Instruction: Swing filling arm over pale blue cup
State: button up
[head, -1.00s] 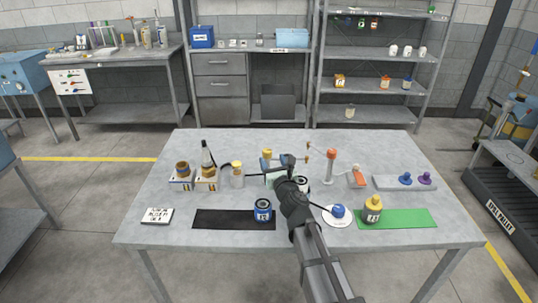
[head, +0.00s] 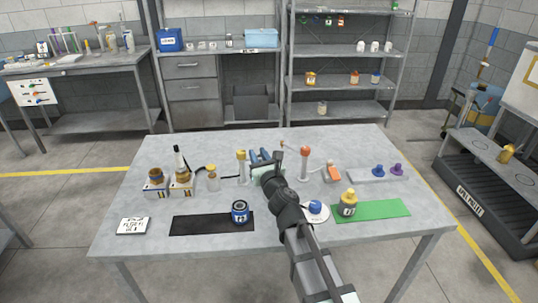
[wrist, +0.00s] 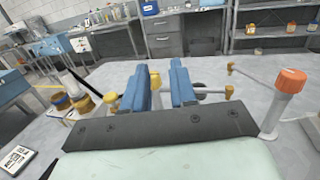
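A post with an orange cap (head: 305,160) stands right of my gripper, with a thin arm reaching left from it; in the wrist view its orange cap (wrist: 291,80) and the arm's yellowish tip (wrist: 231,68) show. A post with a yellow cap (head: 241,166) stands just left of my gripper; it is partly behind the fingers in the wrist view (wrist: 155,81). A rod with a yellow end (wrist: 228,92) emerges behind the right finger. My gripper (head: 259,157) is open, its two blue fingers apart (wrist: 162,88); contact cannot be told. I cannot pick out a pale blue cup.
In front are a black mat (head: 200,224) with a blue tin (head: 240,211), and a green mat (head: 385,209) with a yellow-topped bottle (head: 348,203). A grey tray (head: 357,177) holds blue and purple knobs.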

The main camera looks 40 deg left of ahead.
jog(key=shift+n+t+y, duration=0.3)
jog(key=shift+n, duration=0.1)
jog(key=w+a+r, duration=0.1)
jog(key=r, duration=0.1)
jog(key=w+r, duration=0.2)
jog(key=r, duration=0.1)
jog(key=w+a+r, duration=0.1)
jog(key=r, duration=0.1)
jog(key=shift+w+a+r, duration=0.2)
jog(key=shift+a+r, duration=0.15)
grip_shut()
jog(key=w+a+r+n+g, duration=0.4)
jog(key=a+r+n+g, duration=0.2)
jog(key=a+r+n, duration=0.7)
notch_tip(320, 180, down, 9)
jog(key=w+d+n+g+h, duration=0.1)
jog(key=w+n+h, duration=0.35)
jog(key=n, duration=0.75)
jog(key=d+f+n+h, duration=0.7)
jog(key=d+h, duration=0.3)
jog(key=d, duration=0.1)
jog(key=s+a+x, duration=0.1)
jog(key=x, duration=1)
jog(key=shift+s+d+n+y, duration=0.15)
jog(key=shift+s+d, duration=0.45)
jog(key=shift+d, duration=0.2)
jog(key=shift+s+d+n+y, duration=0.1)
jog(key=shift+s+d+n, duration=0.05)
jog(key=shift+s+d, duration=0.55)
